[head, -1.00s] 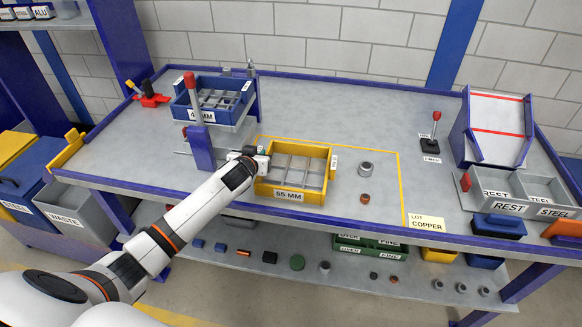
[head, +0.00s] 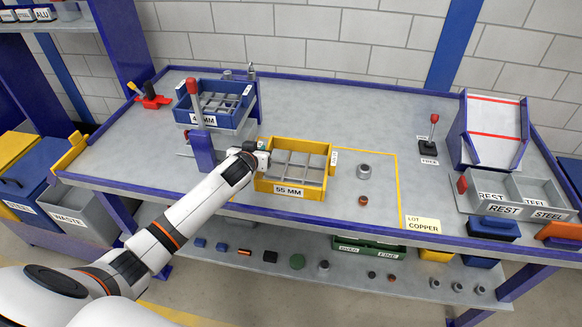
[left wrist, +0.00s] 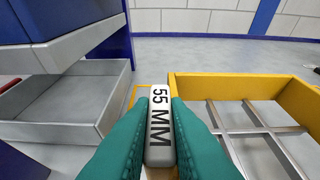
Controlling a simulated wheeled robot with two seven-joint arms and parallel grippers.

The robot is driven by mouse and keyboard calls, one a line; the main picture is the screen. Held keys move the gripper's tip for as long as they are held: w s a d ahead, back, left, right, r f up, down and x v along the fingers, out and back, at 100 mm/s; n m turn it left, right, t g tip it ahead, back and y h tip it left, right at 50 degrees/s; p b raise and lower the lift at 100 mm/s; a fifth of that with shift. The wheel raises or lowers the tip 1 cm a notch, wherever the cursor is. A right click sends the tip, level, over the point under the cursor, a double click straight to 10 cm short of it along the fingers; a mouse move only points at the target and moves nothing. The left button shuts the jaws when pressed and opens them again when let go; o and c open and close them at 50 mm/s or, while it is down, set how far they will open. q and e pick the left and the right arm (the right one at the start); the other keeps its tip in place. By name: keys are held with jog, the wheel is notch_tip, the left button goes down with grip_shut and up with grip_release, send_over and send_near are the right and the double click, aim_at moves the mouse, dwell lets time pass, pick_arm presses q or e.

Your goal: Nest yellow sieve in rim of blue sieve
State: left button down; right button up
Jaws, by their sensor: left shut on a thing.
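The yellow sieve (head: 291,192), marked 55 MM, has a grey grid floor and is roughly level over the yellow-outlined area at mid-bench. My left gripper (head: 262,157) is at its left side. In the left wrist view its teal fingers (left wrist: 158,135) are shut on the sieve's grey 55 MM tab (left wrist: 160,125), and the yellow wall (left wrist: 240,83) lies to the right. The blue sieve (head: 203,121), with a grey grid, sits raised on a stand behind and left of my gripper. Part of its label is hidden by a red-knobbed post. My right gripper is not in view.
The post (head: 201,150) stands in front of the blue sieve. A grey tray (left wrist: 70,130) lies beneath the stand. A grey cup (head: 363,171) and a copper piece (head: 362,200) stand right of the yellow sieve. The bench's back middle is clear.

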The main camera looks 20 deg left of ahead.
pick_arm(q)
jog(key=shift+r+p, duration=1.05)
jog(key=shift+r, duration=0.3)
